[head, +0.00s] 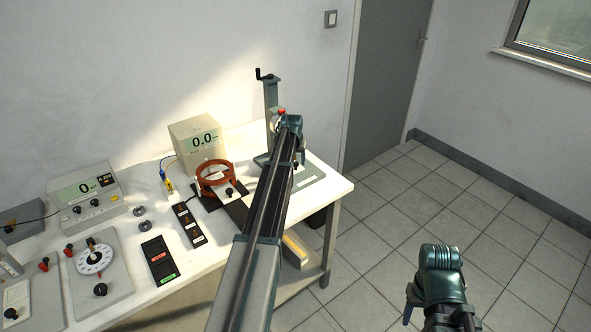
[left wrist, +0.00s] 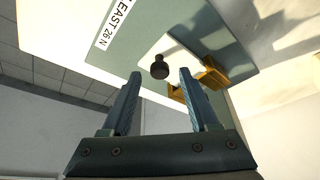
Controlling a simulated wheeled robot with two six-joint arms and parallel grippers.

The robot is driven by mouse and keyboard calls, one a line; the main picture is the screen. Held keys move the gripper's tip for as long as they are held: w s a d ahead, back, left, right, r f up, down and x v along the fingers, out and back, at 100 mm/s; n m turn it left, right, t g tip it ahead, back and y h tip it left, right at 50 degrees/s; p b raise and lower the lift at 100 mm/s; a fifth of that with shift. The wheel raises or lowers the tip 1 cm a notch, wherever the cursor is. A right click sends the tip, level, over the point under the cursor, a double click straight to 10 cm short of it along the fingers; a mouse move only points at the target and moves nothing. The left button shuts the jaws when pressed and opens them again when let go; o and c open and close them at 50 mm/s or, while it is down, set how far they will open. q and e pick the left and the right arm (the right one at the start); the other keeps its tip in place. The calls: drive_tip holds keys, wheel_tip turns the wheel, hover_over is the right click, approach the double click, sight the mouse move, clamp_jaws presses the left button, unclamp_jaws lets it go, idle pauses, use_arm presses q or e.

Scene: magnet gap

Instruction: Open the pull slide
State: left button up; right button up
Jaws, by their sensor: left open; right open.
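The pull slide shows in the left wrist view as a pale plate (left wrist: 180,48) with a dark round knob (left wrist: 160,68). Brass-coloured guides (left wrist: 213,74) stand beside it on a grey-green base, which also shows in the head view (head: 312,180). My left gripper (left wrist: 159,76) is open, its fingertips on either side of the knob in the picture. I see no contact and cannot tell the depth between them. In the head view my left arm hides much of the slide and the fingers. My right gripper (head: 437,290) is away from the table at lower right.
A stand with a crank (head: 270,92) rises behind the base. An orange ring (head: 215,178), a meter reading 0.0 (head: 197,143) and other instruments stand left of my left arm. The table's right edge (head: 340,195) is close to the base. The tiled floor beyond is clear.

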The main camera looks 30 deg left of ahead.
use_arm(q)
drive_tip(key=shift+w+a+f, duration=0.1)
drive_tip(key=shift+w+f, duration=0.1)
drive_tip(key=shift+f, duration=0.4)
drive_tip(key=shift+r, duration=0.1)
clamp_jaws()
idle(1.0)
